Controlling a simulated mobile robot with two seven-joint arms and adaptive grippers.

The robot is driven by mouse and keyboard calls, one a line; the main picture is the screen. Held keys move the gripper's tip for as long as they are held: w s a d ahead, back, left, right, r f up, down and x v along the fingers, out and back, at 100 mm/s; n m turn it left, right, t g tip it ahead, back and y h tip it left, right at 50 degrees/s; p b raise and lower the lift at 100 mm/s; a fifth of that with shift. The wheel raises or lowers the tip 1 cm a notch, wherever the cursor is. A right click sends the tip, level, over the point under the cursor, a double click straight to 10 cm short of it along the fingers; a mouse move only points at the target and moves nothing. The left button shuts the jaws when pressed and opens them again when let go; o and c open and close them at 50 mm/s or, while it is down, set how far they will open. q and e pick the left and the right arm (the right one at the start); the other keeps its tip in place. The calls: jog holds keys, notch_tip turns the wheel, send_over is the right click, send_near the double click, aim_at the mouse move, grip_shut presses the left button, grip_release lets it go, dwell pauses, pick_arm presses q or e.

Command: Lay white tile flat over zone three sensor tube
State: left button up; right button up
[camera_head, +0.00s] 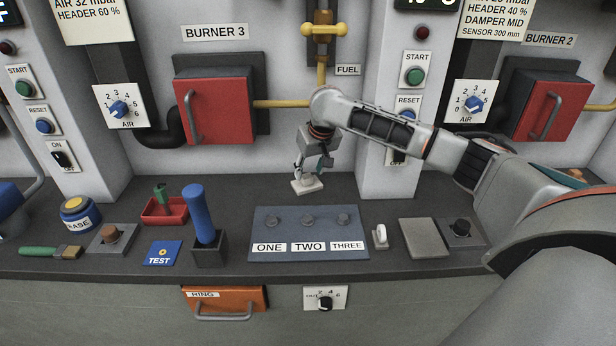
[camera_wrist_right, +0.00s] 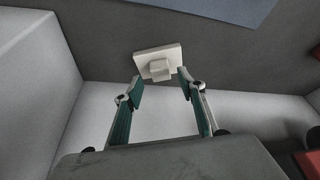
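The white tile (camera_head: 306,186), a small square plate with a raised block on top, lies on the dark counter near the wall, behind the blue-grey panel (camera_head: 308,234). The panel bears three short round tubes above the labels ONE, TWO and THREE. The zone three sensor tube (camera_head: 343,220) is the rightmost, with nothing over it. My right gripper (camera_head: 307,174) points down at the tile. In the right wrist view, its two fingers (camera_wrist_right: 160,85) stand apart, and the tile (camera_wrist_right: 145,56) with its block is just past their tips, with visible gaps beside the block. My left gripper is not in view.
Left of the panel stand a blue lever (camera_head: 199,212), a red tray (camera_head: 164,211) and a brush (camera_head: 52,252). Right of it are a small white round part (camera_head: 381,237) and a grey plate (camera_head: 424,238). The counter between tile and panel looks clear.

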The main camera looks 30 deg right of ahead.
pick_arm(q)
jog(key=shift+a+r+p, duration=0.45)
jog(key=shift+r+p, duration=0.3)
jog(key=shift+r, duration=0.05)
pick_arm(e)
jog(key=v, duration=0.9)
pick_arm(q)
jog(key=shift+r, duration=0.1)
pick_arm(e)
jog(key=shift+r, duration=0.1)
jog(key=shift+s, duration=0.15)
